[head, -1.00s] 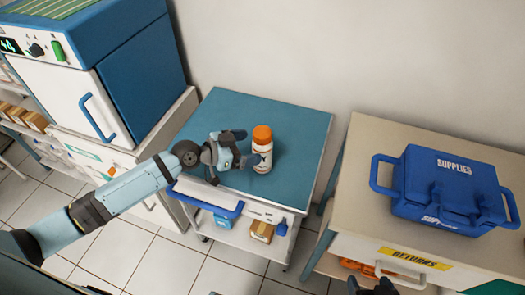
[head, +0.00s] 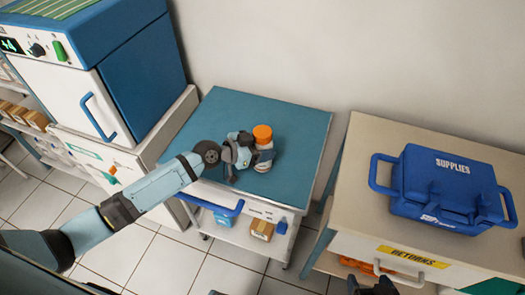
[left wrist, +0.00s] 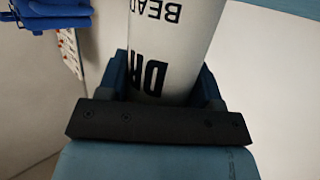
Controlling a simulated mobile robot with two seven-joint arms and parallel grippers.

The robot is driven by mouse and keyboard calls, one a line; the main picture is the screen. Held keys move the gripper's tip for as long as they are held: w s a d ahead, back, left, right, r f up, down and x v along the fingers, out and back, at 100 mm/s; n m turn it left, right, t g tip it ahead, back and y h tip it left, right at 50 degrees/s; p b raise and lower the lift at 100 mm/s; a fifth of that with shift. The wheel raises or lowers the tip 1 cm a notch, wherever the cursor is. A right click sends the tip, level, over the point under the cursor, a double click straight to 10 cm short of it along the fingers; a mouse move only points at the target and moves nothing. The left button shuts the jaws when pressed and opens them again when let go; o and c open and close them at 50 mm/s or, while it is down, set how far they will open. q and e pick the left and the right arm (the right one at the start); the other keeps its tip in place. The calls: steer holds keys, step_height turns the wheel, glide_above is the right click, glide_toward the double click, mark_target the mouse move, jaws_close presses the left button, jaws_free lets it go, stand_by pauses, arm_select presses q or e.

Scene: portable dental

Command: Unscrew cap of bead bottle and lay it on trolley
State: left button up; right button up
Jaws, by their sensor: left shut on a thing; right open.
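The bead bottle (head: 266,157) stands upright on the blue top of the trolley (head: 295,115), with its orange cap (head: 262,134) on. It is white with dark lettering. My left gripper (head: 258,152) is at the left side of the bottle, shut around its body below the cap. In the left wrist view the white bottle (left wrist: 172,50), lettered "BEAD" and "DR", sits between the fingers of my left gripper (left wrist: 165,92). The cap is out of that view. My right gripper (head: 372,287) shows only partly at the bottom edge of the head view, apart from everything, open.
A beige cabinet (head: 365,150) with a blue supplies case (head: 450,190) stands to the right. A blue-and-white machine (head: 85,90) stands to the left. The trolley's lower shelf holds a small box (head: 262,230). The trolley top behind the bottle is clear.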

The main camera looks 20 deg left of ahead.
arm_select(q)
steer(key=shift+r, duration=0.45)
step_height(320, 180, up, 19)
steer(key=p, duration=0.2)
steer(key=shift+r, duration=0.1)
